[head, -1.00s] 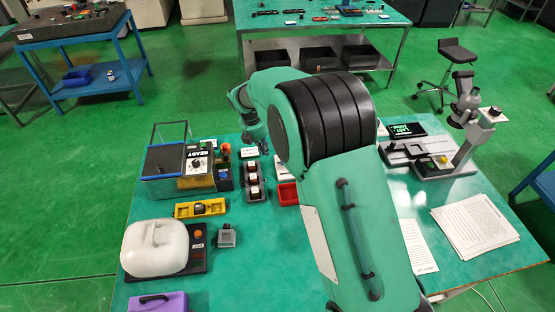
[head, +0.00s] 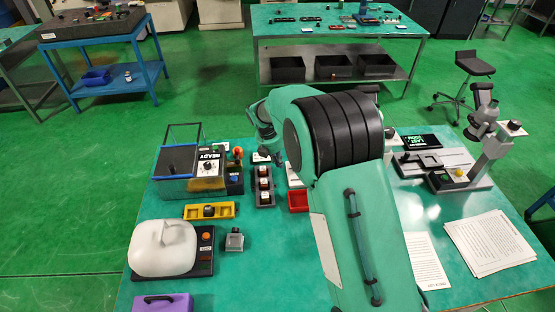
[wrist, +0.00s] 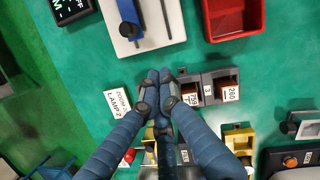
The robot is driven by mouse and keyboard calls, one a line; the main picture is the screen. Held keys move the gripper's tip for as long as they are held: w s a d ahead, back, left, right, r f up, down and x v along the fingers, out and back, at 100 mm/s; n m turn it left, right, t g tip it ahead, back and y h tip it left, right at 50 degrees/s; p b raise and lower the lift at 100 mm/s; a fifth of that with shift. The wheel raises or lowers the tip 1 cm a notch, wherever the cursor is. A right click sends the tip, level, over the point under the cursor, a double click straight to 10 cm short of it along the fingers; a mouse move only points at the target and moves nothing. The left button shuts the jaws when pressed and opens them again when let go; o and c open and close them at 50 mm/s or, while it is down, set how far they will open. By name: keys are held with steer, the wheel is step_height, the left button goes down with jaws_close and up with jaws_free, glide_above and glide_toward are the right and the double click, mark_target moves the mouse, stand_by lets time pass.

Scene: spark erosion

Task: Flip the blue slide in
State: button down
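A blue piece (wrist: 127,14), which looks like the blue slide, sits on a white plate (wrist: 173,15) beside a dark rod at the top of the wrist view. It is cut off by the frame edge. My gripper (wrist: 159,77) is in the wrist view, below and apart from the white plate. In the head view my arm covers much of the table's middle, and the blue piece cannot be made out there.
A label card (wrist: 117,101) lies left of my fingers. A dark holder with marked blocks (wrist: 229,94) is close on the right, and a red bin (wrist: 209,20) stands beyond it. The tank unit (head: 176,160) and white-covered device (head: 164,247) stand left on the table.

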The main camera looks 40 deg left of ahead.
steer(key=b+x, duration=0.1)
steer(key=x, duration=0.4)
steer(key=shift+w+d+f, duration=0.1)
steer(key=shift+w+f, duration=0.1)
steer(key=shift+w, duration=0.05)
steer(key=shift+w+d+r+b, duration=0.1)
steer(key=shift+w+d+b, duration=0.05)
steer(key=shift+w, duration=0.35)
steer(key=shift+w+d+b, duration=0.15)
steer(key=shift+w+d, duration=0.05)
steer(key=shift+w, duration=0.35)
steer(key=shift+w+d, duration=0.1)
steer(key=shift+w, duration=0.35)
steer(key=shift+w+d, duration=0.1)
steer(key=shift+w, duration=0.1)
